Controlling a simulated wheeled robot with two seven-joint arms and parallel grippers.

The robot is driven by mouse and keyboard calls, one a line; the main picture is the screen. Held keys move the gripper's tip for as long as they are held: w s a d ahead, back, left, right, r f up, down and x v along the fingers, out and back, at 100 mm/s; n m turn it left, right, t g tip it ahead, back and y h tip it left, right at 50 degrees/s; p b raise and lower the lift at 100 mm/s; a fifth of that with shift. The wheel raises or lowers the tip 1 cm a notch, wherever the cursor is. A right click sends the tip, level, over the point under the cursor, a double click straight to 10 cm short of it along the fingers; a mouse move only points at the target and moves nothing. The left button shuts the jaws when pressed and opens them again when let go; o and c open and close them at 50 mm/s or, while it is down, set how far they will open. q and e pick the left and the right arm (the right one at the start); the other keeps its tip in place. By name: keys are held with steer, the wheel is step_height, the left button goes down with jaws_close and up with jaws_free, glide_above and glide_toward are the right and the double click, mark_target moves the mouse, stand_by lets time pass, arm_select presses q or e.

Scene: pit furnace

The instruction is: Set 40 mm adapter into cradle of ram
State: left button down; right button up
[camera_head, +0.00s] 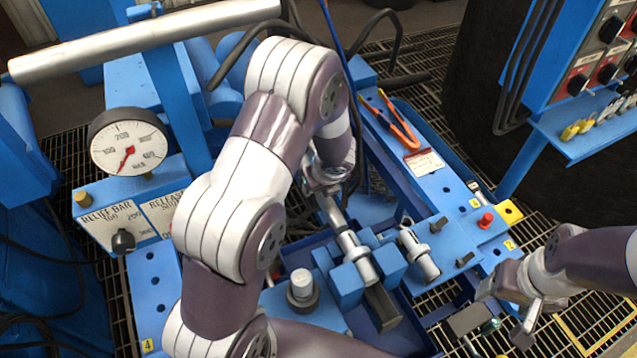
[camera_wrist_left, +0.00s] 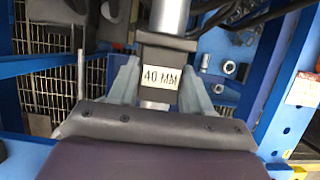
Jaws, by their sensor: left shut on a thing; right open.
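The 40 mm adapter (camera_wrist_left: 160,72) shows in the left wrist view as a dark block with a white "40 MM" label. My left gripper (camera_wrist_left: 160,85) is shut on it, one finger on each side. A bright metal cylinder (camera_wrist_left: 168,16) lies just beyond the adapter; I cannot tell whether they touch. In the head view my left gripper (camera_head: 327,178) is partly hidden by its own arm, above the bright rod (camera_head: 345,238) leading to blue blocks (camera_head: 346,286). The cradle cannot be made out clearly. My right gripper (camera_head: 532,310) is open at the lower right.
A short metal cylinder with a dark collar (camera_head: 302,288) stands left of the blue blocks. Another collared cylinder (camera_head: 420,256) lies to their right. Orange-handled pliers (camera_head: 392,120) lie on the blue beam. A pressure gauge (camera_head: 127,143) stands at left.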

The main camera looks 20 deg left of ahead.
arm_select(q)
steer(key=shift+f, duration=0.15)
steer(key=shift+c, duration=2.4)
jaws_free()
steer(key=shift+o, duration=0.4)
steer(key=p+v, duration=0.6)
steer(key=v, duration=0.6)
steer(key=shift+r, duration=0.35)
steer(key=shift+d, duration=0.1)
